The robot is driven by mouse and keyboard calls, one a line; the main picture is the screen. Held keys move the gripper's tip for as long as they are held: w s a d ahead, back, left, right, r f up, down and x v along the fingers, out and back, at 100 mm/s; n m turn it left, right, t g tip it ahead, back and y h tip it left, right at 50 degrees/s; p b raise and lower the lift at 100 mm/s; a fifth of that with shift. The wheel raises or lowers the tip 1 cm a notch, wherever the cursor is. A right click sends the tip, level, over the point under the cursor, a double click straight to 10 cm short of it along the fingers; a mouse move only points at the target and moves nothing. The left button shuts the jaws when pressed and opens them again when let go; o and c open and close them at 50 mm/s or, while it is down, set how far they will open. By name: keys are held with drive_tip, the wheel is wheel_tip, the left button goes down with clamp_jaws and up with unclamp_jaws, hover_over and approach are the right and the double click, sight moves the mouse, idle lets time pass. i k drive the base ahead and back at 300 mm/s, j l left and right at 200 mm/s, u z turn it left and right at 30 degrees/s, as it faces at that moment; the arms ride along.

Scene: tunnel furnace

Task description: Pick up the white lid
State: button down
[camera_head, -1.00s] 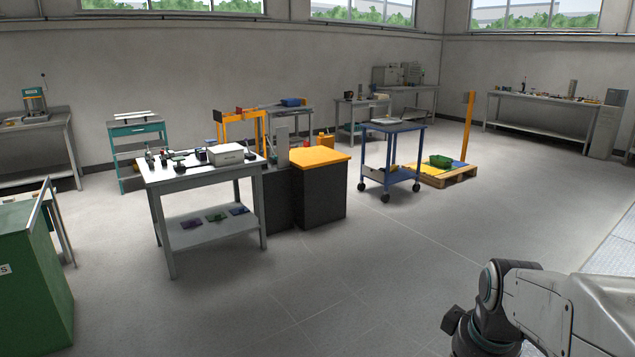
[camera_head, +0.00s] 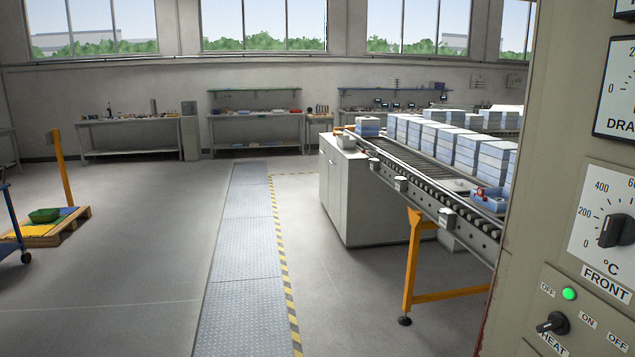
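A small pale, flat piece (camera_head: 459,184) lies on the roller conveyor (camera_head: 420,167), left of an open blue tray (camera_head: 490,200) with a red item in it. It may be the white lid, but it is too small to be sure. White-and-blue boxes (camera_head: 452,145) stand in a row along the conveyor's far side. My gripper and arm are not in view.
A beige control panel (camera_head: 590,200) with dials stands close on the right and hides part of the conveyor. An orange conveyor leg (camera_head: 411,265) stands on the floor. A grey cabinet (camera_head: 355,190) is behind it.

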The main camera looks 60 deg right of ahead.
sight(462, 185)
drive_tip(key=z, duration=2.95)
